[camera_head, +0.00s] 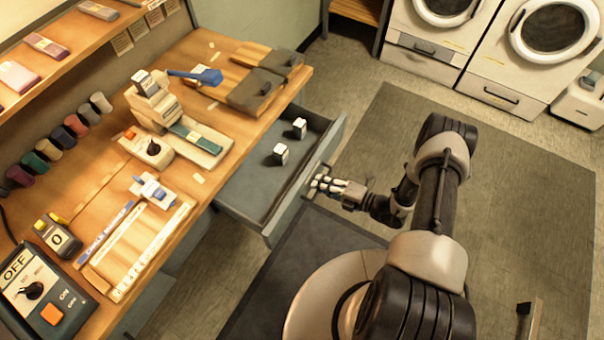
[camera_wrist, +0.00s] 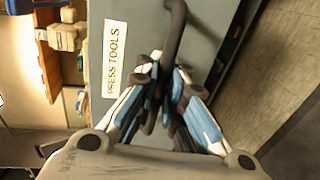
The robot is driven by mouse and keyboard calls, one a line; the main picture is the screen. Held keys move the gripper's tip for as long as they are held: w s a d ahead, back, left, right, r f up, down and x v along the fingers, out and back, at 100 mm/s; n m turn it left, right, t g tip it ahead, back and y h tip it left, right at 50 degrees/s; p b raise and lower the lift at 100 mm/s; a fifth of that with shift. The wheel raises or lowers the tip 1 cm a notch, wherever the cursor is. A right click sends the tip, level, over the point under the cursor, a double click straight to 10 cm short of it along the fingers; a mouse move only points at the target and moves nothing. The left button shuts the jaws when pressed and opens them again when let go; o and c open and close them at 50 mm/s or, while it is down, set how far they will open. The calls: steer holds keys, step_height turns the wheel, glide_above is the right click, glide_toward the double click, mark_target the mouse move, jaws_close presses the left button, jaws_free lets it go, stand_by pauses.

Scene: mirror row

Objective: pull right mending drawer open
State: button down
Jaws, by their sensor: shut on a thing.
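A grey drawer (camera_head: 241,197) stands pulled out from under the wooden bench, with two small white-and-dark blocks (camera_head: 281,153) (camera_head: 299,128) inside. Its front (camera_wrist: 112,20) fills the middle of the wrist view and bears a white label (camera_wrist: 114,58) reading "PRESS TOOLS"; no mending label shows. A dark bar handle (camera_wrist: 174,22) sticks out from this front. My gripper (camera_head: 322,184) is at the drawer front in the head view. In the wrist view my gripper's fingers (camera_wrist: 164,88) are closed around the handle's near end, and they partly hide it.
The bench top (camera_head: 120,185) carries a press-like machine (camera_head: 157,103), spools (camera_head: 62,137), a ruler tray (camera_head: 138,250) and an OFF/ON control box (camera_head: 40,290). White washers (camera_head: 470,45) stand at the back right. Open floor (camera_head: 530,190) lies right of my arm.

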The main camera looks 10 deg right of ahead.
steer(key=f+v, duration=0.1)
steer(key=v, duration=0.5)
steer(key=shift+d+b, duration=0.2)
steer(key=shift+b, duration=0.25)
steer(key=c, duration=1.7)
jaws_free()
steer(key=shift+s+f, duration=0.1)
steer(key=v, duration=1.2)
